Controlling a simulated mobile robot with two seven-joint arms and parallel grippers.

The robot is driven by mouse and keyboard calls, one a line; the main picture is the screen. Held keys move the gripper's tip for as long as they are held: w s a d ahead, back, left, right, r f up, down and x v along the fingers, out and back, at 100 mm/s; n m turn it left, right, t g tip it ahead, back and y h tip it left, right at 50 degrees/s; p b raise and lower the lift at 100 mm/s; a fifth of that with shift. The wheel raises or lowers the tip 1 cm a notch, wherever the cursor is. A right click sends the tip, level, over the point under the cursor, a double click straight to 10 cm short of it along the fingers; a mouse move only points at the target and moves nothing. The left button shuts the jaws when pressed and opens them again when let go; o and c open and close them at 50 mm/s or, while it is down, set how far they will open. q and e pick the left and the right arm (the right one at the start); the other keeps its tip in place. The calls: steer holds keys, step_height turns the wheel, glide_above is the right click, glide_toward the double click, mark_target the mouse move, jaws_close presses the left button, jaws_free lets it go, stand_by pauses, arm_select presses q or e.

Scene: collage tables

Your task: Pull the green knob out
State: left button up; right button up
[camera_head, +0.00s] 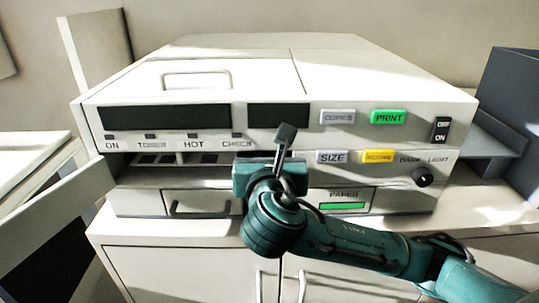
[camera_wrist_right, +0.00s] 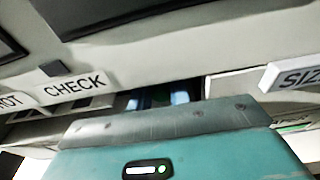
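My right arm comes in from the lower right in the head view. Its teal hand (camera_head: 262,172) is at the open slot in the front of a white copier, below the CHECK label. The right gripper's fingers are hidden there. In the right wrist view, two small bluish patches, possibly the fingertips (camera_wrist_right: 160,98), show apart in the dark opening beyond the hand's edge. A dark greenish shape lies between them, too small and dim to name. I cannot make out a green knob for certain. My left gripper is not in view.
The copier (camera_head: 385,62) has a green PRINT button (camera_head: 388,117), a yellow button (camera_head: 378,156), a black dial (camera_head: 423,176) and a paper drawer (camera_head: 203,204). An open panel (camera_head: 55,225) stands at left. A dark blue box (camera_head: 515,110) is at right.

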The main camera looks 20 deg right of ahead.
jaws_close()
steer(key=shift+s, duration=0.1)
steer(key=shift+f+p+v, duration=0.1)
steer(key=shift+p+v, duration=0.55)
steer(key=shift+v, duration=0.1)
steer(key=shift+f+p+v, duration=0.15)
steer(key=shift+p+v, duration=0.45)
steer(key=shift+v, duration=0.15)
steer(key=shift+s, duration=0.1)
steer(key=o, duration=0.6)
jaws_free()
